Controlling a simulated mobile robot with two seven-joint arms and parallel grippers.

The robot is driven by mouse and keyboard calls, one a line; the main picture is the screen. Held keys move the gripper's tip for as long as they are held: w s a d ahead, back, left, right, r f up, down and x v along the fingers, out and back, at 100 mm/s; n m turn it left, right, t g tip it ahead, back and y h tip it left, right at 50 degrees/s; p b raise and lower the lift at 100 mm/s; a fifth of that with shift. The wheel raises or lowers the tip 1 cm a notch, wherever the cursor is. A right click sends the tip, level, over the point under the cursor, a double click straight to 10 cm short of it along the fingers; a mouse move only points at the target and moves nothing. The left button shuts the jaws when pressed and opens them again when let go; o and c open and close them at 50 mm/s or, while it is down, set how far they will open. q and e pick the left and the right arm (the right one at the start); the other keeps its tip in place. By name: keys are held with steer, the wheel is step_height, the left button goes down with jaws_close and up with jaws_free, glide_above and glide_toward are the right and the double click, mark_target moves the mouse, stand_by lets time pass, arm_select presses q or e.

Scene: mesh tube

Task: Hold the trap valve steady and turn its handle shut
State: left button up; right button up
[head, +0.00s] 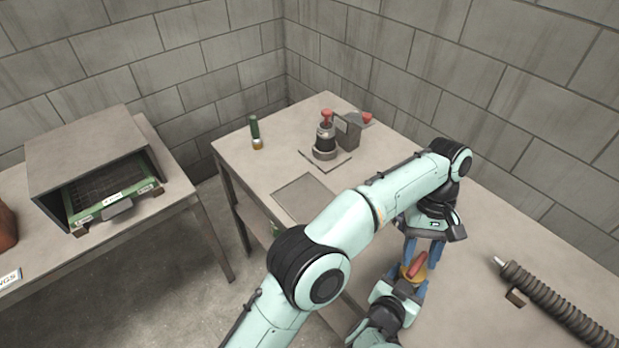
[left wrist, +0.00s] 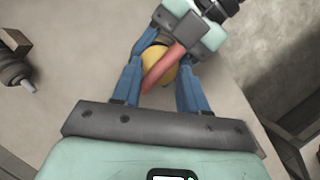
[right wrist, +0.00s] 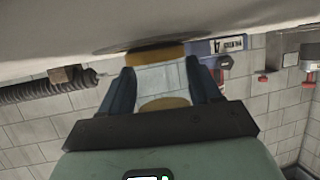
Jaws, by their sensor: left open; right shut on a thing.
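The trap valve, a short clear body with brass ends (right wrist: 160,78), sits between my right gripper's fingers (right wrist: 160,85) in the right wrist view. That gripper (head: 405,285) is shut on the valve body. The red handle (head: 418,264) is on the valve's brass end; it also shows in the left wrist view (left wrist: 163,72), lying slantwise over a yellow disc (left wrist: 156,52). My left gripper (left wrist: 166,60) is open, its blue fingers on either side of the handle. In the head view, the left gripper (head: 420,254) points down from above. Contact between fingers and handle cannot be told.
A ribbed dark hose (head: 550,302) lies on the bench at right. A dark pump-like device (head: 325,142) with a red top, a grey box (head: 348,130) and a green-and-brass cylinder (head: 255,132) stand at the back. An open metal chamber (head: 95,150) holds a green-edged tray at left.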

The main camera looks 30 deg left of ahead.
arm_select(q)
steer(key=n, duration=0.1)
steer(key=n+h, duration=0.1)
steer(key=n, duration=0.1)
steer(key=n+t, duration=0.1)
steer(key=n, duration=0.1)
steer(key=shift+s+a+h, duration=0.2)
steer(key=shift+a+h, duration=0.05)
steer(key=shift+h, duration=0.05)
steer(key=n, duration=0.2)
steer(key=n+t+h, duration=0.1)
steer(key=n, duration=0.2)
steer(key=shift+s+t, duration=0.15)
steer(key=shift+t, duration=0.15)
steer(key=v, duration=1.2)
steer(key=w+a+f+t+y, duration=0.1)
steer(key=a+f, duration=0.3)
steer(key=a, duration=0.4)
steer(key=w+a+f+t+y, duration=0.1)
steer(key=w+a+f+y, duration=0.2)
steer(key=a, duration=0.6)
steer(key=w+a+f+t+y, duration=0.1)
steer(key=w+a+f+y, duration=0.1)
steer(key=a+f, duration=0.4)
steer(key=a+y, duration=0.1)
steer(key=a, duration=0.2)
steer(key=shift+w+n+t+y, duration=0.25)
steer(key=shift+n+t+y, duration=0.05)
steer(key=shift+y, duration=0.1)
